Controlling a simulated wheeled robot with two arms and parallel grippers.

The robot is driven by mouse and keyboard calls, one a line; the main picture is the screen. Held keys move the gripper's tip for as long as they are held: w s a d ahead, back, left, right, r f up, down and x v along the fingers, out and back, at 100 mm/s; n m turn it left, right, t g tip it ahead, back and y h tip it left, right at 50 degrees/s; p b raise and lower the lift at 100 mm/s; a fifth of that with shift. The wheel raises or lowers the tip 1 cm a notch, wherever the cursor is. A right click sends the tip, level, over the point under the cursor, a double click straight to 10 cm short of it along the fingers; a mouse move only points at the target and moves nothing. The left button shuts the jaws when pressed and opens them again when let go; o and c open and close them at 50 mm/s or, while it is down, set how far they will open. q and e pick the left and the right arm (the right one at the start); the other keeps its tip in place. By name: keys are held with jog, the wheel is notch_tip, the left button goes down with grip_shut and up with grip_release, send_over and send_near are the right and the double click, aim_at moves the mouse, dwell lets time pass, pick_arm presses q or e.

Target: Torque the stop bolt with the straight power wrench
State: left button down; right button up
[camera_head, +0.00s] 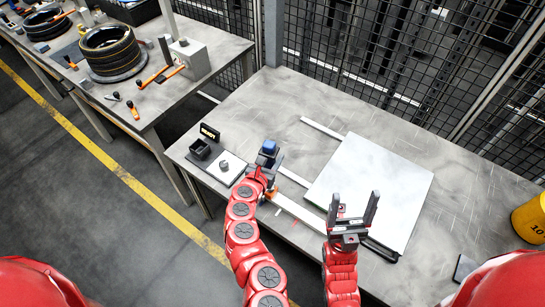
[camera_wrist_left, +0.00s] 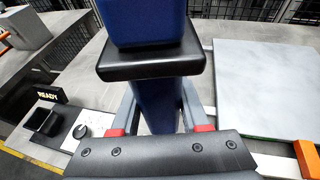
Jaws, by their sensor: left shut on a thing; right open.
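The blue and black power wrench (camera_head: 268,148) stands roughly upright in my left gripper (camera_head: 264,170) above the table's left part. In the left wrist view the blue wrench body (camera_wrist_left: 145,22) has a black collar and sits between the fingers (camera_wrist_left: 160,122); its lower end is hidden. A round grey bolt-like knob (camera_head: 224,166) stands on a pale plate left of that gripper, and also shows in the left wrist view (camera_wrist_left: 82,131). I cannot tell whether it is the stop bolt. My right gripper (camera_head: 354,207) is open and empty near the white panel's front edge.
A small black box with a READY sign (camera_head: 209,132) stands by the plate. A large white panel (camera_head: 375,180) lies over pale rails (camera_head: 323,128). A yellow drum (camera_head: 530,218) is at right. Tyres (camera_head: 110,50) stand on the left bench. The table's back is clear.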

pick_arm(q)
jog(key=shift+f+b, duration=1.2)
jog(key=shift+f, duration=0.05)
dwell(0.8)
jog(key=shift+s+f, duration=0.15)
dwell(0.7)
jog(key=shift+r+p, duration=3.6)
jog(key=shift+p, duration=0.35)
